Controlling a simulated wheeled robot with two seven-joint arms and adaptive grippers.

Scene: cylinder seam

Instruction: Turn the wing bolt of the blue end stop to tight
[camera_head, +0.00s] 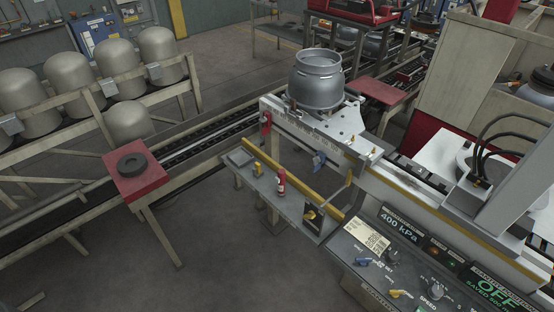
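A small blue part (319,160), which looks like the blue end stop, sits on the front side of the white machine rail, below the grey cylinder (316,82). It is too small for me to make out its wing bolt or how tight that is. A similar red part (265,121) is at the rail's left end. The cylinder stands upright on a white plate (343,125). Neither of my grippers is in view.
A narrow shelf (237,158) below the rail holds a red bottle (281,182) and small yellow items. A control panel (385,236) reading 400 kPa and OFF is at the lower right. Open floor lies front left.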

